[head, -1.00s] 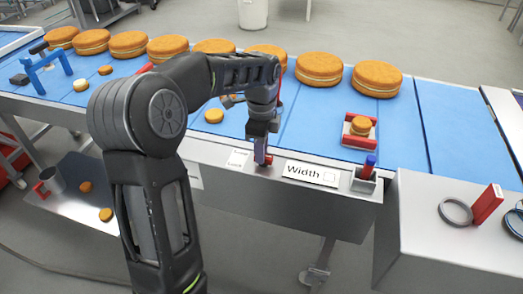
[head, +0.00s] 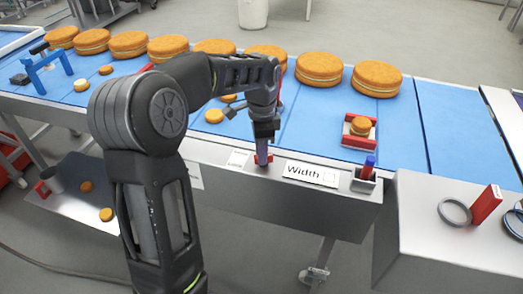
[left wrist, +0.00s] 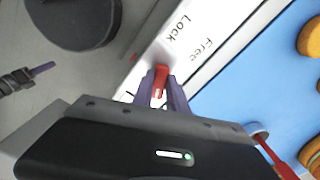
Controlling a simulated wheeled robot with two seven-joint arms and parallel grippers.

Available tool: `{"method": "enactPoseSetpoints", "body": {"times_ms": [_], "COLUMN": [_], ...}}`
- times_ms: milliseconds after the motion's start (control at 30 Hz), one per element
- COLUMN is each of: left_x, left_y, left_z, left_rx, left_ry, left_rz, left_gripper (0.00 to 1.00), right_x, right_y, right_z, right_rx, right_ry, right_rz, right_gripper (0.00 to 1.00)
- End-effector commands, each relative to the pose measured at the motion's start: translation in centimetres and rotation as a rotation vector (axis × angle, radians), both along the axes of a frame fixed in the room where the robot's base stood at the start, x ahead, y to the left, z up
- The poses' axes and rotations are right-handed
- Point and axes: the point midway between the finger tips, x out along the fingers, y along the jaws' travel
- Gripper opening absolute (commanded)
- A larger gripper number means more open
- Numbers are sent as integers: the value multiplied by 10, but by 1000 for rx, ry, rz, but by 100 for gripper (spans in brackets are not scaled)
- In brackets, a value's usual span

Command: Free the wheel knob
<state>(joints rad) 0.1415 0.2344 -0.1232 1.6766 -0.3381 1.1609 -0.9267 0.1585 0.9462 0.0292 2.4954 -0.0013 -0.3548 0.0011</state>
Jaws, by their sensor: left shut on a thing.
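My left gripper (head: 263,157) points down at the front rail of the belt, beside the small white Lock and Free label (head: 237,158). It is shut on a small red lever (left wrist: 161,76), whose top shows between the purple fingers in the left wrist view. The words Lock and Free (left wrist: 190,38) lie just beyond the fingers there. The lever's lower part is mostly hidden, so I cannot tell which word it is set to. My right gripper is out of view.
Large sandwich rounds (head: 318,69) line the far side of the blue belt (head: 300,120). Small rounds lie nearer, one on a red-sided holder (head: 360,127). A grey box (head: 450,240) at right bears a ring (head: 454,212) and a red block (head: 486,205). A tray (head: 75,185) hangs front left.

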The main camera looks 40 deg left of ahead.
Motion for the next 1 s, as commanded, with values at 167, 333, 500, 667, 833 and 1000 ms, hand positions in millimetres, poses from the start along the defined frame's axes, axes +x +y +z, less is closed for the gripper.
{"method": "enactPoseSetpoints", "body": {"times_ms": [167, 333, 500, 667, 833, 1000], "left_x": [-1, -1, -1, -1, -1, -1], "left_y": [-1, -2, -2, -3, -4, -4], "left_z": [1, 1, 1, 1, 1, 1], "left_rx": [1, 0, 0, 0, 0, 0], "left_ry": [-1, 0, 0, 0, -1, -1], "left_rz": [168, 329, 490, 643, 802, 944], "left_gripper": [0, 0, 0, 0, 0, 0], "right_x": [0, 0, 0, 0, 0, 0], "right_y": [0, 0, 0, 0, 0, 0], "right_z": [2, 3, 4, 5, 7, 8], "right_rx": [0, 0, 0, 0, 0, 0], "right_ry": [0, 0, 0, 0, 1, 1], "right_rz": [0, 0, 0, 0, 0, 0], "right_gripper": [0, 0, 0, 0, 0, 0]}}
